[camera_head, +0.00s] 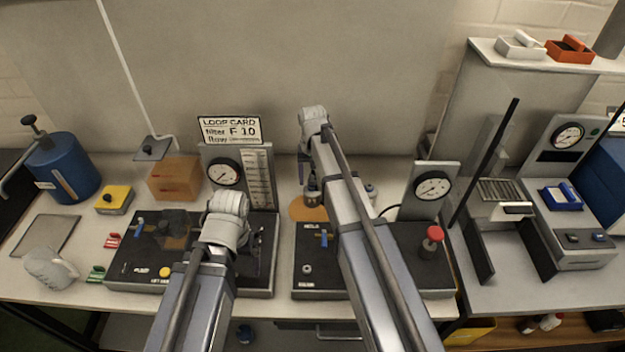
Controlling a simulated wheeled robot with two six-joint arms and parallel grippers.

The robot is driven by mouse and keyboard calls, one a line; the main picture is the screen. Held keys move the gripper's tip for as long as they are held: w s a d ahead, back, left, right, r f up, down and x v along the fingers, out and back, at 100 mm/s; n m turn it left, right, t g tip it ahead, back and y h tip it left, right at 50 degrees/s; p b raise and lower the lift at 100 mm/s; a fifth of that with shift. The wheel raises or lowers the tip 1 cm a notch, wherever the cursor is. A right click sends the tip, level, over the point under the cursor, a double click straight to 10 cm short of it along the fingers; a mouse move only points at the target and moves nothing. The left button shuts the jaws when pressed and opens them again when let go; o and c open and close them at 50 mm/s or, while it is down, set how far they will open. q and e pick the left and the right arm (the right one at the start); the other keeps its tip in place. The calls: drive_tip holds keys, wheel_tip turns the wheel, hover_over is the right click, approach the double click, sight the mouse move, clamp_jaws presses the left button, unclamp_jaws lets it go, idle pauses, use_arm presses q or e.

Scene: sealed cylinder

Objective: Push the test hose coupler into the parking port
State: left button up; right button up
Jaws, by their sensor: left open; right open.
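My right gripper (305,178) hangs open from its wrist at the back middle, over a small dark metal fitting (313,192) near the round orange mat; whether it touches the fitting is unclear. My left gripper (250,262) is open, low over the right part of the left dark panel (130,262). A small ring-shaped port (306,269) is on the front left of the middle dark panel (320,283); its label is too small to read. A dark hose (390,209) runs from the right gauge towards a small grey-blue fitting (371,191), partly behind my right arm. I cannot tell which fitting is the coupler.
A gauge board (224,172) with a loop card (230,130) stands behind the left panel. A red knob (432,241) rises from the middle panel's right side. A blue cylinder (68,170) and orange box (174,180) stand at left. My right arm crosses the middle panel.

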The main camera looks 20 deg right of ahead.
sight(312, 173)
idle(0.4)
clamp_jaws()
idle(0.4)
idle(0.5)
use_arm(q)
drive_tip(key=shift+r, duration=0.1)
use_arm(e)
drive_tip(key=shift+r, duration=0.15)
drive_tip(key=shift+r+p, duration=2.9)
drive_tip(key=shift+p, duration=0.15)
use_arm(q)
wheel_tip(312, 173, up, 6)
drive_tip(key=shift+f, duration=0.1)
